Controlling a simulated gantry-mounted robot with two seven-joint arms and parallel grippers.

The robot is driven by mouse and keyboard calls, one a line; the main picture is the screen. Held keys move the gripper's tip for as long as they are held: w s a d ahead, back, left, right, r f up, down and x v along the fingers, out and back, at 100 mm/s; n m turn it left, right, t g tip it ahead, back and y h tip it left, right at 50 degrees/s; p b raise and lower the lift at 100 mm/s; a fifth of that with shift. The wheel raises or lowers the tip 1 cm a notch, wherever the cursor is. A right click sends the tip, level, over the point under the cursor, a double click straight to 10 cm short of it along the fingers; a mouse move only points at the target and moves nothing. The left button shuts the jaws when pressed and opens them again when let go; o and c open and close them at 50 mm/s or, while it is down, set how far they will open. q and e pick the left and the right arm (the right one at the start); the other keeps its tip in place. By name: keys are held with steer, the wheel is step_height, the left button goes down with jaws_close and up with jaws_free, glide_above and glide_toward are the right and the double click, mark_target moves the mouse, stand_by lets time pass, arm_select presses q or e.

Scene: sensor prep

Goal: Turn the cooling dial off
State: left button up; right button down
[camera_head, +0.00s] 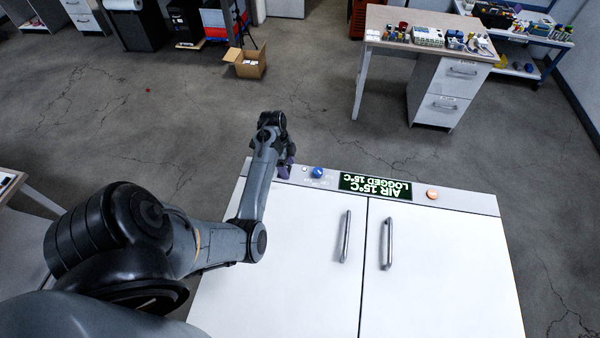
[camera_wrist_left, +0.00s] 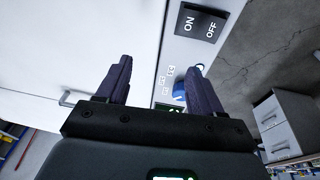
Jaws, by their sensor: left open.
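The blue cooling dial (camera_head: 317,172) sits on the grey control strip of a white cabinet, left of the green-lit display (camera_head: 375,187). The display reads AIR 15°C, LOGGED 15°C. My left gripper (camera_head: 287,168) is at the strip, just left of the dial. In the left wrist view, my left gripper (camera_wrist_left: 160,66) has its fingers spread with nothing between them. The blue dial (camera_wrist_left: 179,88) shows partly behind the right-hand finger. A black ON/OFF switch plate (camera_wrist_left: 201,22) is beyond the fingertips. The dial's pointer mark is too small to read. My right gripper is not in view.
An orange button (camera_head: 432,194) sits at the right of the strip. The cabinet has two white doors with metal handles (camera_head: 345,236). A workbench (camera_head: 400,22) with small parts and an open cardboard box (camera_head: 248,64) stand behind on clear floor.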

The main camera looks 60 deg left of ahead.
mark_target(318, 170)
arm_select(q)
steer(key=w+r+t+b, duration=0.15)
steer(key=w+r, duration=0.25)
steer(key=w, duration=0.4)
steer(key=shift+t, duration=0.45)
steer(key=shift+x, duration=5.2)
steer(key=shift+s, duration=0.1)
steer(key=c, duration=1.1)
